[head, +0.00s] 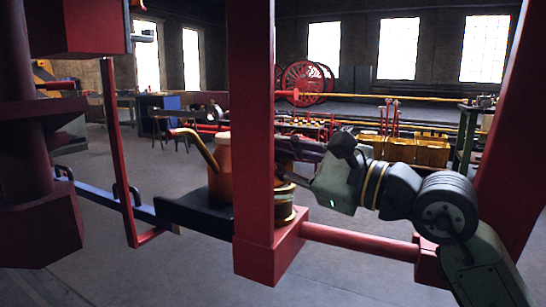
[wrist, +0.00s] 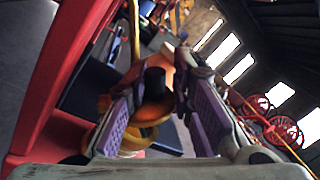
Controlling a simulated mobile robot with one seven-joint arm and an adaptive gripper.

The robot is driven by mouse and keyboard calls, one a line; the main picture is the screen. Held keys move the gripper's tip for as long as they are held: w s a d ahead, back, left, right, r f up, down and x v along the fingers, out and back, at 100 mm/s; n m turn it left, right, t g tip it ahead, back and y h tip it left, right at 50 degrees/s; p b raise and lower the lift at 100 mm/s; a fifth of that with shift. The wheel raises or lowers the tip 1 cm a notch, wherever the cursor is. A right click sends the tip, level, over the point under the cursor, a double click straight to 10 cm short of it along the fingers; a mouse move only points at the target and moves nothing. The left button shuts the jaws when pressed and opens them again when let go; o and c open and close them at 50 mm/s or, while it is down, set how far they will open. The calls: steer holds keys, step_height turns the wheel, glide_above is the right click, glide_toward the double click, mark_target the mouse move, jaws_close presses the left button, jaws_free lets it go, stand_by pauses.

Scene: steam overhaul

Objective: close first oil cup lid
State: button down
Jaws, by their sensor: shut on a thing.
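A brass oil cup (head: 284,205) stands partly behind the red post in the head view. My gripper (head: 284,166) reaches in from the right, just above the cup, and the post hides part of this area. In the wrist view, my gripper (wrist: 157,82) has its purple-padded fingers on either side of a dark round knob (wrist: 155,80). Yellow brass (wrist: 150,112) shows around and below the knob. I cannot tell the lid apart clearly from the cup, or how far open the lid stands. The fingers are shut on the knob.
An orange oil can (head: 219,166) with a brass spout stands left of the post on a dark beam. The red post (head: 253,130) and a red horizontal bar (head: 360,240) are close to my arm. Yellow bins (head: 432,151) and red wheels (head: 304,82) are farther back.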

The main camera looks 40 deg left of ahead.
steer(key=m, duration=0.1)
steer(key=f+m, duration=0.1)
steer(key=m, duration=0.1)
steer(key=shift+w+a+f+h, duration=0.2)
steer(key=shift+a+f+h, duration=0.05)
steer(key=shift+f+h, duration=0.05)
steer(key=shift+w+a+f+m, duration=0.1)
steer(key=shift+w+f+m, duration=0.05)
steer(key=shift+m, duration=0.65)
steer(key=shift+w+f+m, duration=0.15)
steer(key=shift+m, duration=0.65)
steer(key=c, duration=1.6)
jaws_free()
steer(key=shift+r, duration=0.1)
steer(key=shift+o, duration=0.2)
steer(key=shift+w, duration=0.15)
steer(key=d, duration=1.2)
steer(key=shift+w, duration=0.45)
